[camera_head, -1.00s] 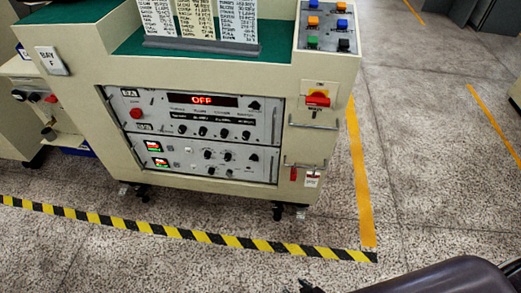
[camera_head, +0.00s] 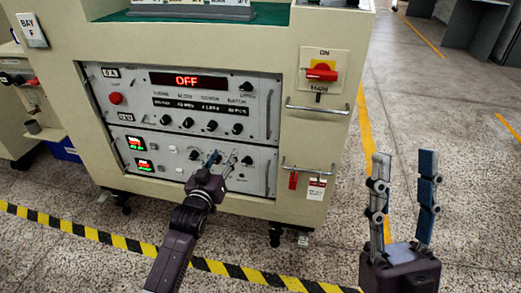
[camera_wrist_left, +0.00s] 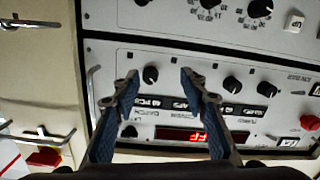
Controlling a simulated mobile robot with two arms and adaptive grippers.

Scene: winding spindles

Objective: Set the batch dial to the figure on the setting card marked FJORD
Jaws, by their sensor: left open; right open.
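The upper grey panel has a red display (camera_head: 187,80) reading OFF, and a row of black knobs below it. The rightmost knob (camera_head: 237,128) sits under small lettering that looks like BATCH; I cannot read its setting. In the left wrist view the panel is upside down, with the likely same knob (camera_wrist_left: 150,75) between my fingertips' line of sight. My left gripper (camera_head: 226,158) is open and empty in front of the lower panel. My right gripper (camera_head: 402,158) is open and empty, right of the cabinet. The setting cards are almost wholly cut off at the top; FJORD is unreadable.
A red main switch (camera_head: 320,72) marked ON is right of the panel. Metal handles (camera_head: 318,108) stick out below it. Striped tape (camera_head: 150,249) marks the floor.

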